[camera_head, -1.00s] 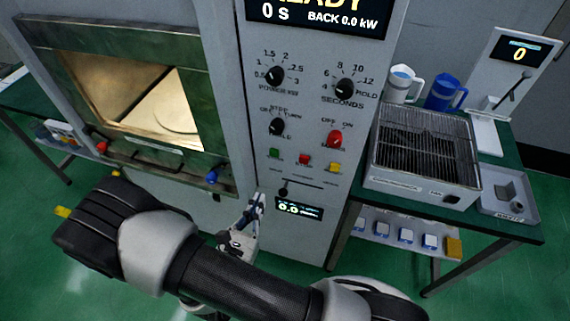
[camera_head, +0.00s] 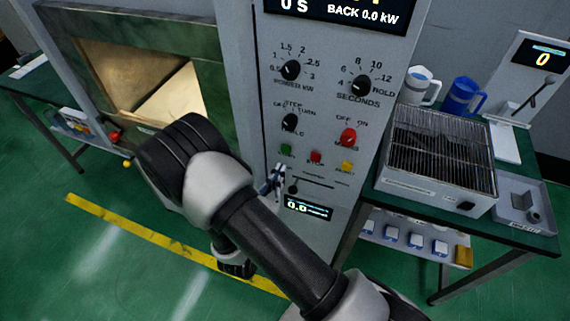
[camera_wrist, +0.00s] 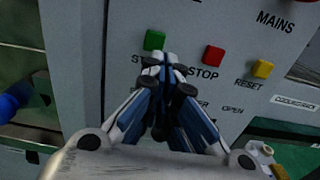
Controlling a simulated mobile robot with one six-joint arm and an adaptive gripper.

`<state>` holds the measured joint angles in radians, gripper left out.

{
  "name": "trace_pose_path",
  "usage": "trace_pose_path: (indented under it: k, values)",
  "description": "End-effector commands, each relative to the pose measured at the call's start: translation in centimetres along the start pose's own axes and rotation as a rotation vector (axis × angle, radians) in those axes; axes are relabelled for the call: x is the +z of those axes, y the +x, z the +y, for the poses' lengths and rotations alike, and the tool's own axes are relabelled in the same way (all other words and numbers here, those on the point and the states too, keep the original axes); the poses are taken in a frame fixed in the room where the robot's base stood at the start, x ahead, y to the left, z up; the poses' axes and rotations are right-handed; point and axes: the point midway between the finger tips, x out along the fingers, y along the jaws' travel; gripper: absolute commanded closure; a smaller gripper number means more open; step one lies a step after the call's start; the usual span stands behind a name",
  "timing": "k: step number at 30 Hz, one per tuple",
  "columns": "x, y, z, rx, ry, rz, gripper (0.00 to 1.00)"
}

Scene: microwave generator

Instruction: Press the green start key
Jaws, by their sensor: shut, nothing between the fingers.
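The green start key (camera_head: 287,151) is on the grey control panel (camera_head: 331,125), left of the red stop key (camera_head: 316,157) and the yellow reset key (camera_head: 347,168). In the wrist view the green key (camera_wrist: 154,40) shows just above and left of my shut fingertips (camera_wrist: 166,62). The red key (camera_wrist: 213,56) is to their right. My gripper (camera_head: 279,169) is shut and empty, just below the green key in the head view.
Knobs (camera_head: 290,70) and a red mains switch (camera_head: 348,137) sit above the keys. A slider (camera_head: 293,187) and small display (camera_head: 308,207) lie below. The open-fronted chamber (camera_head: 150,85) is left; a table with a wire-rack box (camera_head: 433,187) is right.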

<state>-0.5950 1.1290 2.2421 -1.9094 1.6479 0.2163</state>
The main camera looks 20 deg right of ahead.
Motion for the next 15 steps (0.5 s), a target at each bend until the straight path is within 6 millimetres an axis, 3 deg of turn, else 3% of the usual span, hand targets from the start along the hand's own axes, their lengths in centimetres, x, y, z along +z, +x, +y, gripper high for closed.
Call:
trace_pose_path:
  k: [6,15]
  values:
    - [-0.1,3.6,-0.1,-0.003,0.002,-0.001,1.00]
    - [0.1,4.9,0.0,0.001,0.000,-0.001,1.00]
